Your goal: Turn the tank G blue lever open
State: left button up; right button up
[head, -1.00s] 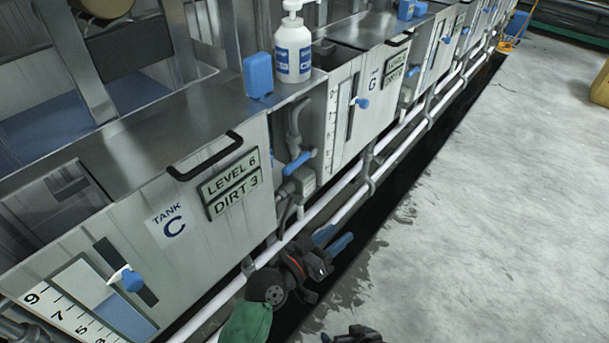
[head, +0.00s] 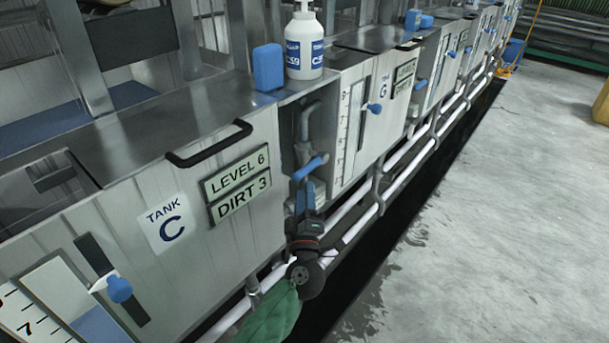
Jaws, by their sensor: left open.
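Tank G (head: 357,145) is the metal tank beyond tank C (head: 200,235), marked by a small G label. A blue lever (head: 311,167) sits on grey pipework in the gap between the two tanks, at the left side of tank G. A blue knob (head: 374,107) is on tank G's front gauge. My left gripper (head: 306,193) points up into the gap, its blue fingers just below the blue lever. It is open and holds nothing that I can see. Whether a finger touches the lever cannot be told. My right gripper is out of view.
White pipes (head: 350,218) run along the tank fronts, beside my left gripper. A white pump bottle (head: 304,45) and a blue block (head: 268,67) stand on the ledge above the lever.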

aim_at(305, 171)
pick_arm(q)
jog(key=x, duration=0.5)
jog(key=shift+w+r, duration=0.15)
jog(key=shift+w, duration=0.1)
jog(key=shift+x, duration=0.75)
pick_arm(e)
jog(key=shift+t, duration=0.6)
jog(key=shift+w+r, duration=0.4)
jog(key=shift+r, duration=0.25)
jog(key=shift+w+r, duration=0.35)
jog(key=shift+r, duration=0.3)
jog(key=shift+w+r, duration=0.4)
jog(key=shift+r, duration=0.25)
pick_arm(q)
grip_shut()
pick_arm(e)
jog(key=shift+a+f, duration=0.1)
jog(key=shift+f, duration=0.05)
